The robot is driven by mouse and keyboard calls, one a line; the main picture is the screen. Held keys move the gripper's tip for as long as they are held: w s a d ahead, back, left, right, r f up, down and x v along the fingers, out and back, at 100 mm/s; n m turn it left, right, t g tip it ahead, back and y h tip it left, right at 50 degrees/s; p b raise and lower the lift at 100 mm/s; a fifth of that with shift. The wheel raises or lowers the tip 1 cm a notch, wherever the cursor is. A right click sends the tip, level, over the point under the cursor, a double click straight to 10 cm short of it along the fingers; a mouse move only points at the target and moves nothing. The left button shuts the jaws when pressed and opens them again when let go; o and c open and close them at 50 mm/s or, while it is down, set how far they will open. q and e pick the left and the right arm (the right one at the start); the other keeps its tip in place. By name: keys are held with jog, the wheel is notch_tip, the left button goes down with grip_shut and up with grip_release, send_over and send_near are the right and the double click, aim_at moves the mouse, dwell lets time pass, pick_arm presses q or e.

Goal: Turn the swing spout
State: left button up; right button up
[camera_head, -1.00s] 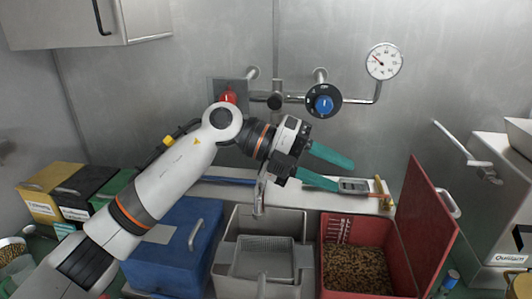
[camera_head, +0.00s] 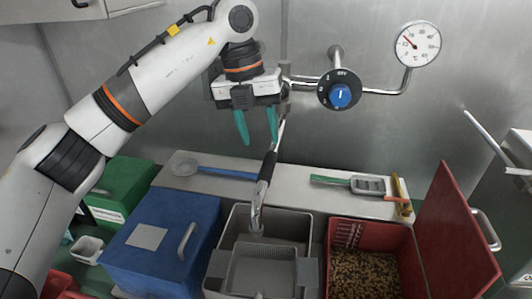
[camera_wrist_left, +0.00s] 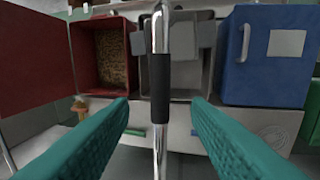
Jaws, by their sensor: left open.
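The swing spout (camera_head: 273,143) is a thin chrome pipe with a black grip sleeve (camera_head: 267,166). It comes down from the wall fitting and its lower end is over the grey sink-like bin (camera_head: 230,237). My left gripper (camera_head: 257,142) is open, its two teal fingers pointing down beside the upper part of the spout. In the left wrist view the spout's black sleeve (camera_wrist_left: 159,88) appears between the open teal fingers (camera_wrist_left: 160,115), with space on both sides. Touch is not visible. My right gripper is not in view.
A blue box (camera_head: 160,240) stands left of the bin and an open red bin of beans (camera_head: 365,275) right of it. A green-handled tool (camera_head: 335,181) lies on the ledge.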

aim_at(266, 162)
pick_arm(q)
jog(key=f+p, duration=0.1)
jog(key=f, duration=0.2)
jog(key=d+f, duration=0.1)
jog(key=f, duration=0.1)
jog(key=shift+w+d+f+p, duration=0.1)
jog(key=shift+f+p, duration=0.25)
jog(key=shift+f, duration=0.05)
jog(key=shift+d+f, duration=0.1)
jog(key=shift+f, duration=0.55)
grip_shut()
